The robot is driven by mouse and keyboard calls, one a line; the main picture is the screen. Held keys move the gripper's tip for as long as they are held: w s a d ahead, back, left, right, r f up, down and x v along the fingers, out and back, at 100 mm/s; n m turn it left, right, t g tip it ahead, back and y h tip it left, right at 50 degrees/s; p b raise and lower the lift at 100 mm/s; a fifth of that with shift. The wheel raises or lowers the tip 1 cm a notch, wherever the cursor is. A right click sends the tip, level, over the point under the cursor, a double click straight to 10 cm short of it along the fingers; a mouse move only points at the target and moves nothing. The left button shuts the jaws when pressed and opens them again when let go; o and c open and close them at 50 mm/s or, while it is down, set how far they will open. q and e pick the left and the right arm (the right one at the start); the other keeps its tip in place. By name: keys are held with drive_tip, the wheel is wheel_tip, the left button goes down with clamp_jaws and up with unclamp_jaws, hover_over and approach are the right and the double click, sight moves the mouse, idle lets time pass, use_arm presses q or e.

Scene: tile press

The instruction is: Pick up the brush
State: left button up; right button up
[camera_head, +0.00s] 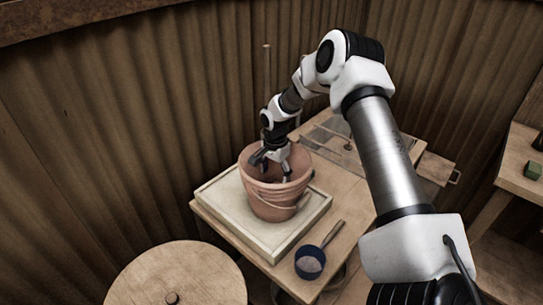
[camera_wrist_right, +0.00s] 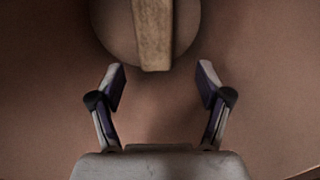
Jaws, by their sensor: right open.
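A terracotta-coloured bucket (camera_head: 274,207) stands on a pale board on the table. My right gripper (camera_head: 272,167) reaches down into its mouth, fingers spread. In the right wrist view the open fingers (camera_wrist_right: 161,78) have nothing between them. A wooden bar, seemingly the brush's handle (camera_wrist_right: 153,35), lies just beyond the fingertips at the top, in front of a round surface. In the head view a thin upright wooden stick (camera_head: 267,68) rises behind my right arm; I cannot tell if it is the same piece. No bristles show. My left gripper is out of view.
The pale board (camera_head: 223,207) lies on a wooden table. A dark-blue scoop (camera_head: 310,262) with grey contents lies at the front corner. A round wooden top (camera_head: 180,280) is at the lower left. A shelf (camera_head: 523,160) with a green block (camera_head: 533,170) stands right.

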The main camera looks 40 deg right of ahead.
drive_tip(key=shift+s+f, duration=0.15)
drive_tip(key=shift+f, duration=0.25)
wheel_tip(320, 180, down, 7)
drive_tip(key=shift+s+r+p, duration=0.1)
drive_tip(key=shift+s+p, duration=0.05)
drive_tip(key=shift+p, duration=0.5)
drive_tip(key=c, duration=1.3)
